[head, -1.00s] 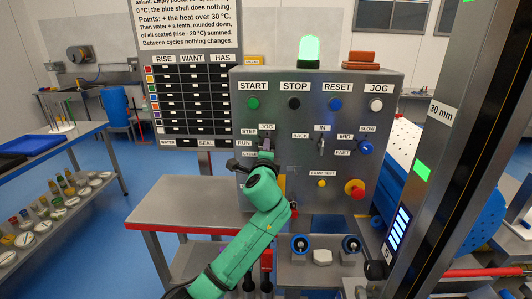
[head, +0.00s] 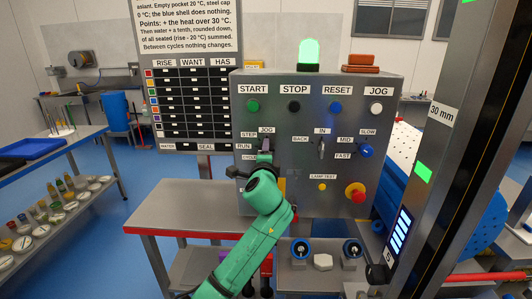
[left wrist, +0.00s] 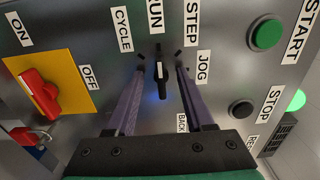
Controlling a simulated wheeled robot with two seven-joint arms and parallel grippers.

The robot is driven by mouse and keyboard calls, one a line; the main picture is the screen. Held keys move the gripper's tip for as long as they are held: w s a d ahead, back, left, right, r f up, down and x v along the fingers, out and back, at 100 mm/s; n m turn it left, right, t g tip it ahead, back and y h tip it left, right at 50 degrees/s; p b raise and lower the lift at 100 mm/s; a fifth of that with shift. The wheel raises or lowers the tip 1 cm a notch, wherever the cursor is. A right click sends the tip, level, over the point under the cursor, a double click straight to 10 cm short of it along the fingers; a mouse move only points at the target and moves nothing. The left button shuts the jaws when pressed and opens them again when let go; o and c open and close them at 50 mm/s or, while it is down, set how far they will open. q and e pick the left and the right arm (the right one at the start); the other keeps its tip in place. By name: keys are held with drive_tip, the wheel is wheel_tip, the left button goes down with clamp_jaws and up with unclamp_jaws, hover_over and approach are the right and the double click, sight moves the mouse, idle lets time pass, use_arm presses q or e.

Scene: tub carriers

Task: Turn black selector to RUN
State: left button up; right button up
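The black selector (left wrist: 162,82) is on the grey panel, with the labels CYCLE, RUN, STEP and JOG around it. In the left wrist view its long handle lies nearly along the line to the RUN label (left wrist: 155,15), and a white mark shows on its upper part. My left gripper (left wrist: 160,72) is open, with one purple finger on each side of the handle and a visible gap to it. In the head view my left gripper (head: 257,158) is at the panel and partly covers the selector. My right gripper is not in view.
The panel (head: 300,195) also carries START, STOP, RESET and JOG buttons, a second black selector (head: 321,147), a blue knob (head: 366,151) and a red emergency button (head: 355,192). A red switch on a yellow plate (left wrist: 40,92) is near the left finger. A post (head: 440,130) stands at right.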

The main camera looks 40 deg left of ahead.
use_arm(q)
drive_tip(key=b+v, duration=0.4)
drive_tip(key=v, duration=1)
drive_tip(key=shift+s+d, duration=0.2)
